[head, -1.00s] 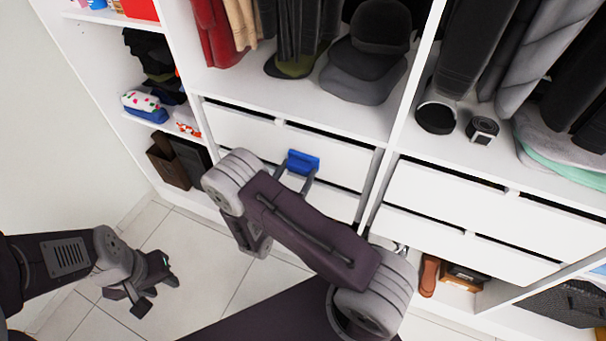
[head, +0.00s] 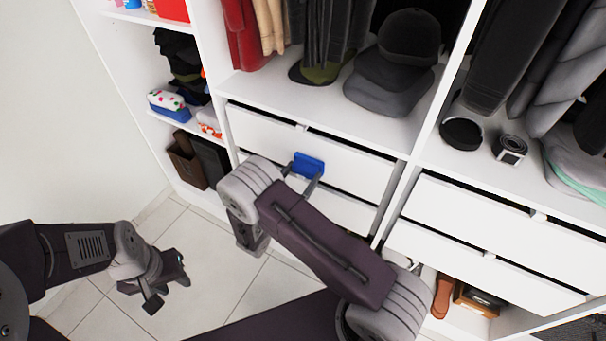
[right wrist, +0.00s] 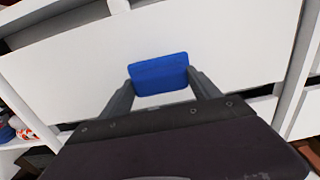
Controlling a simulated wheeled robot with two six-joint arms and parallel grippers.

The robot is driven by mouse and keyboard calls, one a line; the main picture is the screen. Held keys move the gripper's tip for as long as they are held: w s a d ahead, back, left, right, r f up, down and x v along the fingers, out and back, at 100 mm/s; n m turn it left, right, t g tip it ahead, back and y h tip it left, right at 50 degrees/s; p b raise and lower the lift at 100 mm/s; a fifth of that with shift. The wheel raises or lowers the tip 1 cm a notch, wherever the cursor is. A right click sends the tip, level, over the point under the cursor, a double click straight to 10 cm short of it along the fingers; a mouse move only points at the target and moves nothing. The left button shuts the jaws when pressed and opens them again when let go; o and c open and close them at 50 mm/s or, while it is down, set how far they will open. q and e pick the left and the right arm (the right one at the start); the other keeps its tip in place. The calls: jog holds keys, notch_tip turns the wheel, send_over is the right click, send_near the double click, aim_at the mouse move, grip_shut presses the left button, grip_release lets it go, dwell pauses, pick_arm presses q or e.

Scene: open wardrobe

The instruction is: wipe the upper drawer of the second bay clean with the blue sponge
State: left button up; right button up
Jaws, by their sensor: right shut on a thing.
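The blue sponge (head: 308,165) is between the fingers of my right gripper (head: 303,176), which is shut on it. The sponge lies against the white upper drawer front (head: 355,168) of the second bay, left of its middle. In the right wrist view the sponge (right wrist: 158,74) is flat on the plain drawer front (right wrist: 225,45); I see no mark around it. The surface behind the sponge is hidden. My left gripper (head: 168,283) is open and empty above the floor at the lower left.
The lower drawer (head: 335,212) is directly below. Caps (head: 395,75) and hanging clothes stand on the shelf above. A white divider (head: 400,200) separates the bay from more drawers (head: 475,215) on the right. Tiled floor (head: 215,280) is free at left.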

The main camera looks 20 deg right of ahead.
jog(key=v, duration=0.7)
